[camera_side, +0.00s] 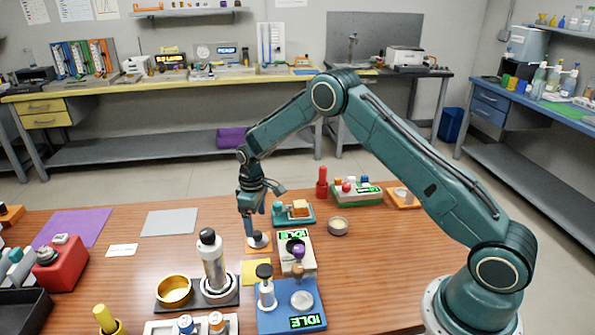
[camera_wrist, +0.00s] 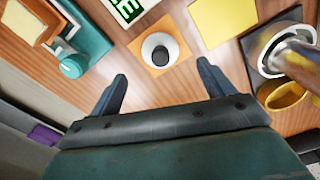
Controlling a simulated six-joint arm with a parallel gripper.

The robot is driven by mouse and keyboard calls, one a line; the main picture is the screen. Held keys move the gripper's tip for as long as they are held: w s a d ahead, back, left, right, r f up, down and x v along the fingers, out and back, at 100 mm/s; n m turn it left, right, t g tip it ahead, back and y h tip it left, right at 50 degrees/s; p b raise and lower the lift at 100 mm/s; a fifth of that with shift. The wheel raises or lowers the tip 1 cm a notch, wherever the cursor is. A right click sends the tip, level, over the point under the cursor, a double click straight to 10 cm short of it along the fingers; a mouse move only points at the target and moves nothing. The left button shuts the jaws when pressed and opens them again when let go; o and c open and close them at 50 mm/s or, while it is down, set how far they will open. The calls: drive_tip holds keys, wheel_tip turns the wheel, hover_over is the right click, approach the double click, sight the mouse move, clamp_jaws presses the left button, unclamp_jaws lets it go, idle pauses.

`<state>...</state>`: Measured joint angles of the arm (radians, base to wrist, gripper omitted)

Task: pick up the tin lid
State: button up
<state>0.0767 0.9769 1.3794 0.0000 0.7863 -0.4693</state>
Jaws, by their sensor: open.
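The tin lid (camera_side: 258,240) looks like a pale round disc with a dark knob on top, lying on a small orange mat. It also shows in the wrist view (camera_wrist: 160,50), near the top centre on the orange mat (camera_wrist: 137,46). My gripper (camera_side: 251,225) points down just above the lid in the side view. In the wrist view its fingers (camera_wrist: 163,75) are spread and empty, with the lid ahead between their lines. The fingers partly hide the lid in the side view. A round grey tin (camera_side: 338,226) with beige contents stands to the right.
A teal device (camera_side: 294,213) and an IDLE-display device (camera_side: 296,253) stand close to the right of the lid. A metal cylinder (camera_side: 213,262) and a yellow bowl (camera_side: 174,290) are in front. A grey mat (camera_side: 169,222) lies in clear space to the left.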

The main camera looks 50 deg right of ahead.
sight(258, 232)
drive_tip(key=shift+f, duration=0.6)
drive_tip(key=shift+f, duration=0.1)
drive_tip(key=shift+s+f, duration=0.15)
drive_tip(key=shift+f, duration=2.35)
drive_tip(key=shift+c, duration=0.2)
drive_tip(key=c, duration=1)
